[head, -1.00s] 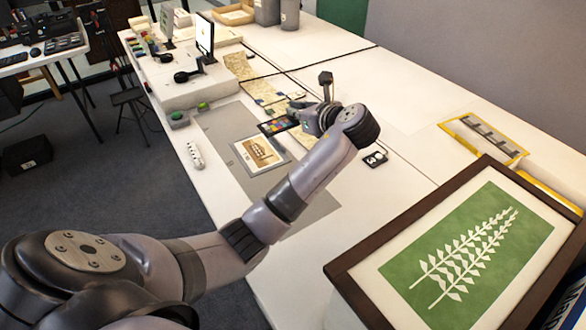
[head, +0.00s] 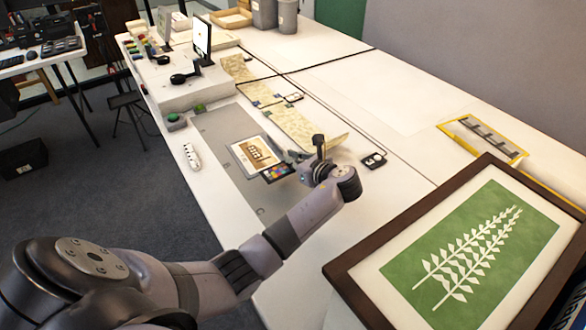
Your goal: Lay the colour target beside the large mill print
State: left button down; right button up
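The large mill print (head: 250,146), a brown building picture on a pale sheet, lies flat on the grey mat. The colour target (head: 278,173), a dark card with coloured patches, is at the print's lower right edge, very close to it or slightly overlapping in this view. My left gripper (head: 295,163) is at the card's right end and appears shut on that end; the fingertips are small and partly hidden. Whether the card touches the mat, I cannot tell. My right gripper is not in view.
The grey mat (head: 225,125) has bare room above and below the print. A patterned map strip (head: 292,126) lies behind the gripper. A small black device (head: 373,160) is to its right. A framed green leaf picture (head: 470,245) fills the lower right. A white power strip (head: 192,156) lies left.

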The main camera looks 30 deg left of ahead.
aim_at(293, 168)
pick_arm(q)
notch_tip(293, 168, down, 3)
jog(key=shift+f, duration=0.2)
jog(key=c, duration=2.3)
grip_release()
jog(key=o, duration=0.5)
jog(key=v, duration=1.2)
jog(key=shift+r+p, duration=0.15)
jog(key=shift+p, duration=0.15)
